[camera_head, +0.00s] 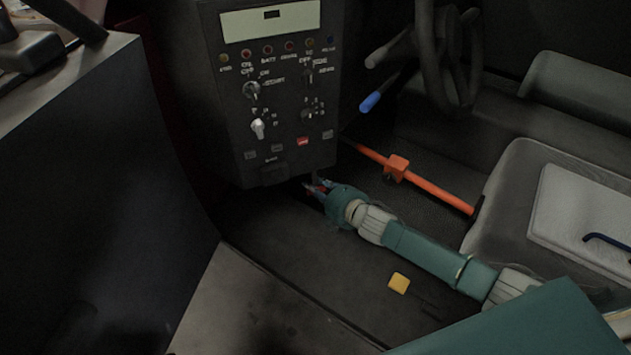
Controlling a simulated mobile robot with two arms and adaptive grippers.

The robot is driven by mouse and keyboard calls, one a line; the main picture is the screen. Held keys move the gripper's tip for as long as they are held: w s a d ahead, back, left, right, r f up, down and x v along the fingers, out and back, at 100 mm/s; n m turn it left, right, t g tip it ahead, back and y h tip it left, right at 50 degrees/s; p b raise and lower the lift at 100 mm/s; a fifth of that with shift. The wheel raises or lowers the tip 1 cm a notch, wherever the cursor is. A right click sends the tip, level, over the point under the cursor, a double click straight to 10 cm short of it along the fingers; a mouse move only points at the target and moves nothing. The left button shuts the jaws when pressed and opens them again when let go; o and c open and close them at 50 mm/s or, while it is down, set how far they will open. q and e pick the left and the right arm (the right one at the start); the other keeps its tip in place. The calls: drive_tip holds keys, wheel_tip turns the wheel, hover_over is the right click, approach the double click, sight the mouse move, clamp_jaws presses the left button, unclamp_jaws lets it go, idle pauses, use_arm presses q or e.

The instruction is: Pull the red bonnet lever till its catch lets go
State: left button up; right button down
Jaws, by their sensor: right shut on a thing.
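The red bonnet lever (310,188) shows as a small bit of red just under the lower edge of the dark control panel. My right gripper (315,187) reaches in from the lower right and is shut on it. The fingers and the panel's shadow hide most of the lever. Its catch cannot be made out. My left gripper is not in view.
The control panel (275,110) with knobs and lamps hangs directly above my right gripper. An orange bar (440,191) with an orange block crosses behind my right arm. A seat (510,185) stands at the right. A yellow block (398,283) lies on the floor.

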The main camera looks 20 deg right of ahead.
drive_tip(key=shift+s+a+f, duration=0.1)
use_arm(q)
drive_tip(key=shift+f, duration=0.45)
use_arm(e)
drive_tip(key=c, duration=1.4)
unclamp_jaws()
drive_tip(key=v, duration=1.2)
